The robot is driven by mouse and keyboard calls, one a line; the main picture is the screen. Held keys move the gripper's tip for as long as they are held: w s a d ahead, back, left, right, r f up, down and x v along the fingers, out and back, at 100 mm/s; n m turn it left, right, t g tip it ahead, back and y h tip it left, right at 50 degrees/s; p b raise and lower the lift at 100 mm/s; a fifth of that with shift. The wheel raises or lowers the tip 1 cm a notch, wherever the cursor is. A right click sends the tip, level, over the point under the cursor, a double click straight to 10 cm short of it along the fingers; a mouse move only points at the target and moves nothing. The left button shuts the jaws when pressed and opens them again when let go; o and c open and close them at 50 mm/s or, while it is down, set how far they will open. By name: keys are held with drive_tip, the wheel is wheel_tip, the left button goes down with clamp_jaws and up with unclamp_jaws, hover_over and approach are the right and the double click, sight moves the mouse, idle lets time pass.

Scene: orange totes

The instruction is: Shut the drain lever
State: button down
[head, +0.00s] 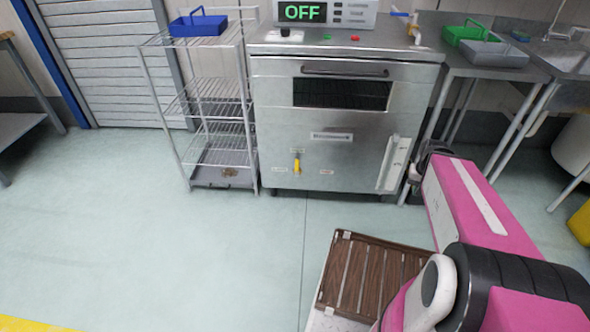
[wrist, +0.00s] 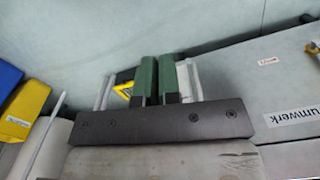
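The drain lever (head: 297,165) is a small yellow handle low on the front of the steel machine (head: 350,125). It hangs about upright, with a small label to each side of it. In the wrist view a yellow piece that looks like the lever (wrist: 313,48) shows at the right edge. My gripper (wrist: 158,62) has two green fingers side by side with almost no gap and nothing seen between them. It is beside the machine's front, well apart from the lever. In the head view the fingers are hidden by my arm, right of the machine.
A wire rack (head: 212,110) stands left of the machine. A white upright bar (head: 393,163) is on the machine's right front. A steel table with green (head: 475,30) and grey trays is at the right. A brown slatted crate (head: 370,272) is near me. The floor before the lever is clear.

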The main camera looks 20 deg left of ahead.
drive_tip(key=w+a+f+n+h, duration=0.3)
drive_tip(key=w+a+f+h, duration=0.2)
drive_tip(key=w+a+f, duration=0.45)
drive_tip(key=n+t+h, duration=0.4)
drive_tip(key=n+t, duration=0.5)
drive_tip(key=t, duration=0.6)
approach(297, 167)
drive_tip(key=s+a+r, duration=0.2)
drive_tip(key=s+a, duration=0.1)
drive_tip(key=a, duration=0.4)
drive_tip(key=shift+w+a+f, duration=0.1)
drive_tip(key=shift+a+f, duration=0.1)
drive_tip(key=shift+f, duration=0.05)
drive_tip(key=s+d+x, duration=0.1)
drive_tip(key=d+x, duration=0.1)
drive_tip(key=x, duration=1.1)
drive_tip(key=shift+s+d+r, duration=0.2)
drive_tip(key=shift+s, duration=0.1)
